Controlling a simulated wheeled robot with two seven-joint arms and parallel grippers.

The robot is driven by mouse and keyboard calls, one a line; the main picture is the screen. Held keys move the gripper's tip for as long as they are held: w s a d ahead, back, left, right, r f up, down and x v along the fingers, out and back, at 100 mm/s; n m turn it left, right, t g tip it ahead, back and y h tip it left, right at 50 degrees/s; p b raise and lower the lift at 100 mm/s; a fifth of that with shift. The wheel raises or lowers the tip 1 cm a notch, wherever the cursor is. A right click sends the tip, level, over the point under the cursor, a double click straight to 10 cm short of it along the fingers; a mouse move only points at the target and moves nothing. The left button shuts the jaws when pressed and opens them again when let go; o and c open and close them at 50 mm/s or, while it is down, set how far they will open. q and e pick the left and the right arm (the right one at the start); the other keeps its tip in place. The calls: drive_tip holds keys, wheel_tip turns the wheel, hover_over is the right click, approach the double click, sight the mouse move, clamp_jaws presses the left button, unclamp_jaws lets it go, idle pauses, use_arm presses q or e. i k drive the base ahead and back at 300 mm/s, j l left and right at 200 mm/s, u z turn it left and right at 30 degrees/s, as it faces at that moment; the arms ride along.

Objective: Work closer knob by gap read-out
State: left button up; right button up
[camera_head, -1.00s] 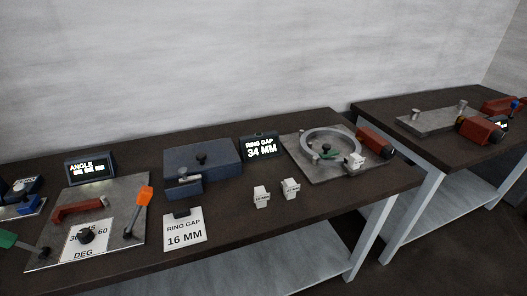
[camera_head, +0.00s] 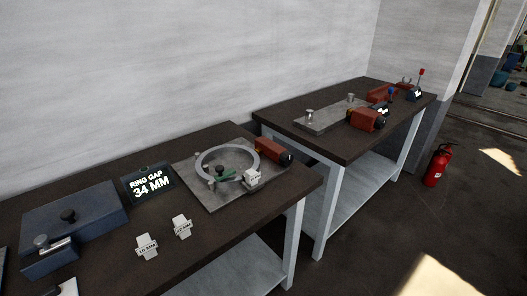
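The gap read-out (camera_head: 150,184) is a dark box on the near bench showing "RING GAP 34 MM". Right of it, a grey metal ring (camera_head: 203,159) lies on a square steel plate (camera_head: 192,190). A green piece (camera_head: 226,175) sits within the ring's near side, beside a small pale block (camera_head: 252,176). A red-brown unit with a dark round end (camera_head: 273,152) stands at the plate's right edge; I cannot tell whether that end is the closer knob. Neither of my grippers is in view.
Two small pale labelled blocks (camera_head: 147,246) (camera_head: 182,227) stand in front of the read-out. A blue box with a black knob (camera_head: 74,222) is at left. A second bench (camera_head: 290,127) holds a plate and red units. A red fire extinguisher (camera_head: 437,166) stands on the floor.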

sight(285, 158)
drive_tip(key=i+l+u, duration=0.2)
drive_tip(key=l+u, duration=0.3)
drive_tip(key=i+l+u, duration=0.1)
drive_tip(key=l+u, duration=0.4)
drive_tip(key=l, duration=0.15)
drive_tip(key=l+u, duration=0.5)
drive_tip(key=k+l+u, duration=0.15)
drive_tip(key=l+u, duration=0.35)
drive_tip(key=l, duration=0.2)
